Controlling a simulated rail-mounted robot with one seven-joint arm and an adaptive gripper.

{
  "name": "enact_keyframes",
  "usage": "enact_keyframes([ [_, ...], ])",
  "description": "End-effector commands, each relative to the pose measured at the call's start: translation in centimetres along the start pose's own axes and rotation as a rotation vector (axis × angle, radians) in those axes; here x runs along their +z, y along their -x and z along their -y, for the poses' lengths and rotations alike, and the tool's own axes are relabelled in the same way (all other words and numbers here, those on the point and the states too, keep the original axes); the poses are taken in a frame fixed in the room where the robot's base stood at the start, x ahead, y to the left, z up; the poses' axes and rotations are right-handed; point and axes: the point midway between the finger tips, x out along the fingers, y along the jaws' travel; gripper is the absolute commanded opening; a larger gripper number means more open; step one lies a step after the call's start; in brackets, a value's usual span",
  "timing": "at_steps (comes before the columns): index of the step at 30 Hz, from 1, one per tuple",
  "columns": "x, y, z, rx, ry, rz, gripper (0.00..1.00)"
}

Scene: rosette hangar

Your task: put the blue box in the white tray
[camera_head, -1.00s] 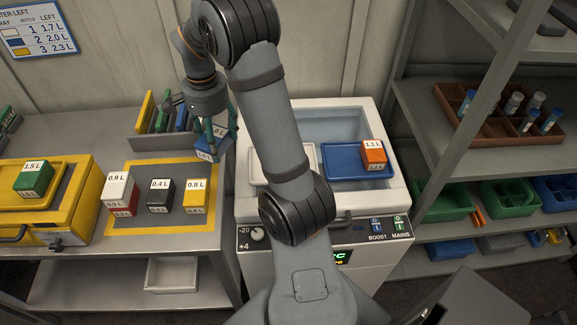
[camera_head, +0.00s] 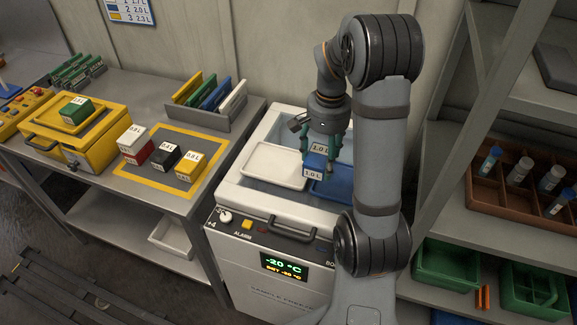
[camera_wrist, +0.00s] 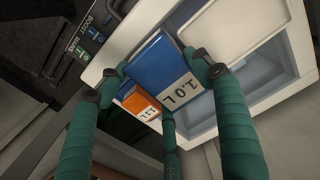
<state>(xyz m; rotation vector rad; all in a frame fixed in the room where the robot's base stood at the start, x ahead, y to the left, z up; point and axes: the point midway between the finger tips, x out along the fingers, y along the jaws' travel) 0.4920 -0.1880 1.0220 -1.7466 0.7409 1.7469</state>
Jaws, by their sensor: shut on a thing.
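My gripper (camera_head: 325,155) is shut on the blue box (camera_head: 313,163), labelled 1.0 L, and holds it above the open freezer. In the wrist view the blue box (camera_wrist: 160,66) sits between the green fingers. The white tray (camera_head: 273,166) lies in the left of the freezer opening and looks empty. It also shows in the wrist view (camera_wrist: 238,32). The box is to the right of the white tray, over the blue tray (camera_head: 328,190), which is mostly hidden by the box and my arm.
An orange box (camera_wrist: 139,103) labelled 1.1 L shows in the wrist view below the held box. The freezer (camera_head: 228,186) has a raised rim around the opening. A bench on the left holds a rack (camera_head: 210,112) and several boxes. A shelf (camera_head: 450,225) stands on the right.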

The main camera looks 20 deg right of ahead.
Motion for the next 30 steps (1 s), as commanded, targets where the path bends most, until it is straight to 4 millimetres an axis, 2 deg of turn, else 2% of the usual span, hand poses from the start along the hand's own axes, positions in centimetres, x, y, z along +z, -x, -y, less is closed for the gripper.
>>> enact_keyframes([
  [5,-1.5,-1.4,2.2,0.003,0.026,0.004,0.3],
  [9,-3.5,-3.3,5.0,0.002,0.025,0.004,0.3],
  [15,-5.8,-5.7,8.0,0.001,0.021,0.001,0.3],
  [23,-6.7,-7.2,9.2,0.001,0.02,0.001,0.3],
  [30,-6.7,-10.3,9.2,0.001,0.019,0.002,0.3],
])
